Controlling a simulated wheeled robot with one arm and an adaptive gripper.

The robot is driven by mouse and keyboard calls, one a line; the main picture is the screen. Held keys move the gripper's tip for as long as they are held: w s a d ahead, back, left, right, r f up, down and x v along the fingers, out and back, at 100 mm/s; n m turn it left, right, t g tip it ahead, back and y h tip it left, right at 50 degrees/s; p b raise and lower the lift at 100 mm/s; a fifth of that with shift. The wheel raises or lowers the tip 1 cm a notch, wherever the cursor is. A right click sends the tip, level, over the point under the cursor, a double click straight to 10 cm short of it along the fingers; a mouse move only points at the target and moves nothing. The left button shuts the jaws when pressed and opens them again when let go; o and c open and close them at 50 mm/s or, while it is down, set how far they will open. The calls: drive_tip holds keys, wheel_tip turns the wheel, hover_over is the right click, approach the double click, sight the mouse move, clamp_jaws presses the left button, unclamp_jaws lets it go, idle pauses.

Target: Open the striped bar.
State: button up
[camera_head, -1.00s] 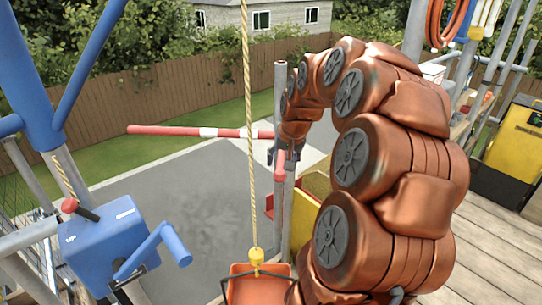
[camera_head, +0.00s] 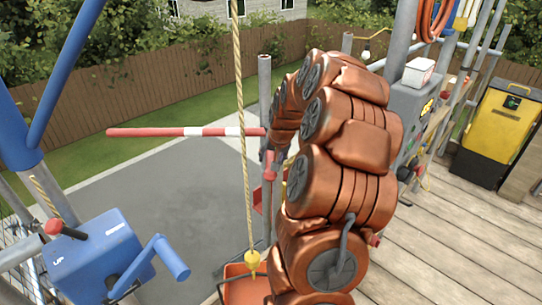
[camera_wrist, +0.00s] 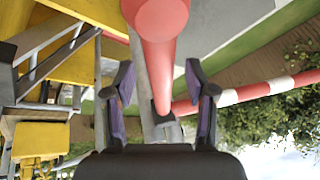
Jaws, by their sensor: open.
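The red and white striped bar (camera_head: 180,132) runs level across the gap in the head view, its right end meeting a grey upright post (camera_head: 265,85). It also shows at the right of the wrist view (camera_wrist: 245,92). My gripper (camera_wrist: 160,90) is open in the wrist view, one finger on each side of a red round rod (camera_wrist: 158,45) with a blunt end near the camera. I cannot tell whether the fingers touch this rod.
A yellow rope (camera_head: 243,120) hangs in front of the bar down to an orange tub (camera_head: 245,288). A blue winch with a crank (camera_head: 100,255) stands at the left. A yellow bin (camera_head: 508,125) stands on the plank deck (camera_head: 450,245), which is largely clear.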

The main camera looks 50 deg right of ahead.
drive_tip(key=shift+w+f, duration=0.2)
drive_tip(key=shift+f, duration=0.2)
clamp_jaws()
idle(0.5)
